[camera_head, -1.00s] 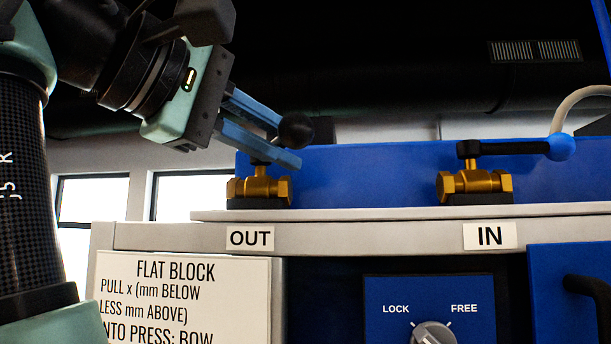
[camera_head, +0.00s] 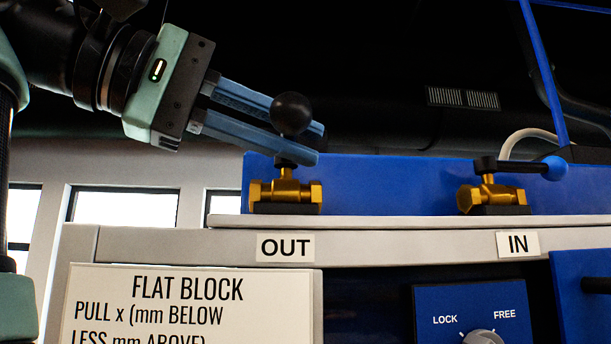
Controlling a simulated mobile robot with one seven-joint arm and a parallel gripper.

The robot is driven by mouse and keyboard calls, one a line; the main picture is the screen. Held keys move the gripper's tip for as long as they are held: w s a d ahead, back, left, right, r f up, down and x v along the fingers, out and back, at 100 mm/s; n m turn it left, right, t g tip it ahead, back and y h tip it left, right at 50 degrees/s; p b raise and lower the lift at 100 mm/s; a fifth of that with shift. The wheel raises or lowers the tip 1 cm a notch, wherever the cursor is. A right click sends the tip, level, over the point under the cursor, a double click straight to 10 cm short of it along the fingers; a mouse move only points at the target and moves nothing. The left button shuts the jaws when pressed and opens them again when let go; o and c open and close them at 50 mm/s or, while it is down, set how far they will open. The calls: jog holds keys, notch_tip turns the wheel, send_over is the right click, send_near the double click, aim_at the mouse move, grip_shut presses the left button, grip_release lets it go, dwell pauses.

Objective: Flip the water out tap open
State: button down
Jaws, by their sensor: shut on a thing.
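The out tap (camera_head: 286,189) is a brass valve on a dark base above the OUT label (camera_head: 285,247). Its lever ends in a black ball knob (camera_head: 290,114). My gripper (camera_head: 318,145) comes from the upper left, its blue fingers around the lever just above the valve, shut on it. The knob shows between and above the fingers; most of the lever is hidden by them. The in tap (camera_head: 492,195) stands to the right above the IN label (camera_head: 518,244), its lever pointing right with a blue ball end (camera_head: 554,168).
A blue panel (camera_head: 400,185) stands behind the taps on a pale ledge (camera_head: 380,222). Below are a FLAT BLOCK sign (camera_head: 190,300) and a blue LOCK/FREE panel with a knob (camera_head: 482,337). A pale hose (camera_head: 525,138) arches behind the in tap.

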dwell(0.4)
jog(key=c, duration=0.8)
grip_release()
jog(key=shift+c, duration=0.2)
jog(key=shift+w+r+p, duration=0.15)
jog(key=shift+p, duration=0.2)
